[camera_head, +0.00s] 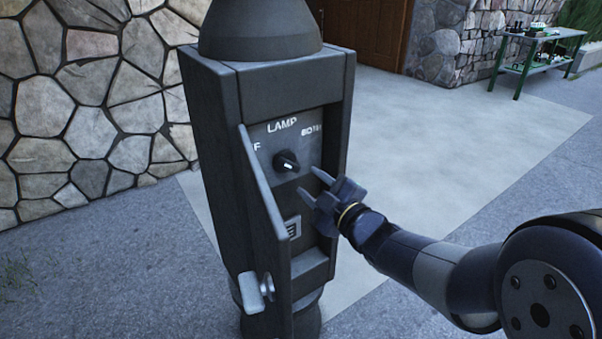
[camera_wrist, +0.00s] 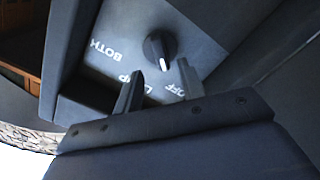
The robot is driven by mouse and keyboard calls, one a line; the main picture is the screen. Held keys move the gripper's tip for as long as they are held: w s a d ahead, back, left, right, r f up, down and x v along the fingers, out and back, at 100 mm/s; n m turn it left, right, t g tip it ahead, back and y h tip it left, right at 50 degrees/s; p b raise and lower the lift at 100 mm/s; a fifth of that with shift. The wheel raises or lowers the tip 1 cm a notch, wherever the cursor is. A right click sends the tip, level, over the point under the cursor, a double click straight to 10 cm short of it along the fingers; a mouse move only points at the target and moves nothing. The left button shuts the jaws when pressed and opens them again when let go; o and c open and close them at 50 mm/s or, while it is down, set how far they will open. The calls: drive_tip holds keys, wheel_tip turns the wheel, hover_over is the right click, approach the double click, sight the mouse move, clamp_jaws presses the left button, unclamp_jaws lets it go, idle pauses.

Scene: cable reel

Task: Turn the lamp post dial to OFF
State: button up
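The lamp post (camera_head: 213,110) stands in the middle of the head view with its small door (camera_head: 262,195) swung open. Inside is a panel with a round black dial (camera_head: 286,161) bearing a white mark. LAMP is above the dial, BOTH to its right, and an F shows at the left, partly hidden by the door. In the wrist view the dial (camera_wrist: 160,48) is seen with BOTH, LAMP and OFF around it. I cannot tell for sure which label the mark faces. My gripper (camera_head: 309,182) is open, its fingers apart and empty, just right of and below the dial, not around it.
The open door with its latch handle (camera_head: 256,290) stands out at the panel's left. The box's right wall (camera_head: 345,110) borders the panel closely. A stone wall (camera_head: 90,100) is behind, and a green table (camera_head: 540,62) is far right. The paving to the right is clear.

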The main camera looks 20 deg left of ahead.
sight(293, 169)
drive_tip(key=v, duration=0.3)
drive_tip(key=shift+s+d, duration=0.25)
drive_tip(key=b+x, duration=0.1)
drive_tip(key=x, duration=1)
drive_tip(key=shift+r+p, duration=0.1)
drive_tip(key=shift+p, duration=0.5)
drive_tip(key=shift+m, duration=0.3)
drive_tip(key=shift+f, duration=0.2)
